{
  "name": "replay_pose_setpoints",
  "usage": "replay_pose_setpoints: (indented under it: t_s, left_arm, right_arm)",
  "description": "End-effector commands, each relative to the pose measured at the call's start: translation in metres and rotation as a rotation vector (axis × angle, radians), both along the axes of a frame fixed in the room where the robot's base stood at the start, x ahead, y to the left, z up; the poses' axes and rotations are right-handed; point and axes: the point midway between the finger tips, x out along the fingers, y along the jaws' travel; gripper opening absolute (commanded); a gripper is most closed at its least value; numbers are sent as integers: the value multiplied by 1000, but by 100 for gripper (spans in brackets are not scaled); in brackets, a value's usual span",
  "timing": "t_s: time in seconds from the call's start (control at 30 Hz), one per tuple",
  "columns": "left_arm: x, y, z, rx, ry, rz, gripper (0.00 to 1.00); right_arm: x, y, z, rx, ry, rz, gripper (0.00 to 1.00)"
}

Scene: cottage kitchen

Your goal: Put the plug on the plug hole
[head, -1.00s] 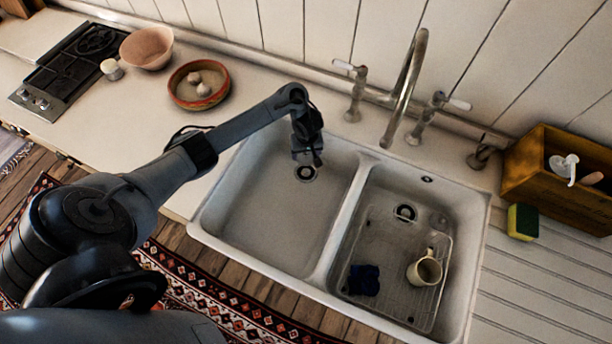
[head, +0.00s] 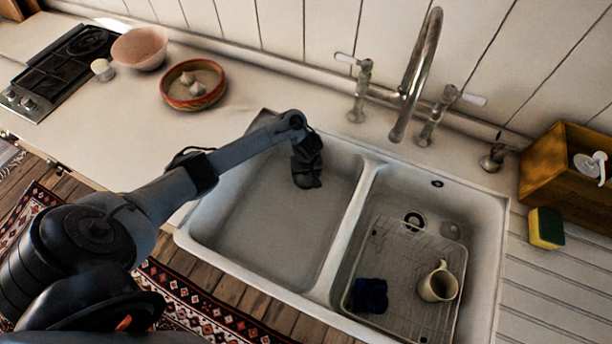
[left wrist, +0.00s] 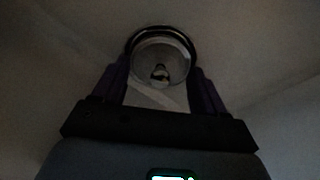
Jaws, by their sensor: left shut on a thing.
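My left gripper (head: 307,182) reaches down into the left basin (head: 265,235) of the white sink. It also shows in the left wrist view (left wrist: 160,78), shut on the plug (left wrist: 160,63), a round greyish disc with a small central knob. A dark ring (left wrist: 138,37) surrounds the disc; I cannot tell whether it is the plug's edge or the hole's rim. In the head view the gripper hides the plug and the left basin's plug hole. I cannot tell whether the plug touches the basin floor. My right gripper is not in view.
The right basin holds a wire rack (head: 400,310), a cream mug (head: 438,283), a dark blue cloth-like item (head: 370,296) and another drain (head: 413,221). The tap (head: 415,75) rises behind the divider. A sponge (head: 546,228) and wooden box (head: 548,175) stand right.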

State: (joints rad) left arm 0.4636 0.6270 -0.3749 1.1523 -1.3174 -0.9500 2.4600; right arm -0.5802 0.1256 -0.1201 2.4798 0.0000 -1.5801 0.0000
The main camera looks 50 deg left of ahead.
Motion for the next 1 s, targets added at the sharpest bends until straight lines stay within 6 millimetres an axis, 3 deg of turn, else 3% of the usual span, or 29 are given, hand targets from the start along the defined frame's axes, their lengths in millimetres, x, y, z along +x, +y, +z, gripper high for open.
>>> replay_pose_setpoints:
  t_s: [0.43, 0.47, 0.6, 1.0]
  left_arm:
    - [0, 0, -4, 0, 0, 1, 41]
    - [0, 0, -5, 0, 0, 0, 74]
    - [0, 0, -4, 0, 0, 0, 95]
    - [1, 0, -1, 0, -1, 0, 98]
  right_arm:
    - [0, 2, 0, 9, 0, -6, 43]
    - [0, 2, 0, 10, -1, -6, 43]
    - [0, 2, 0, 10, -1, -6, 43]
    - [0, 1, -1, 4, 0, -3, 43]
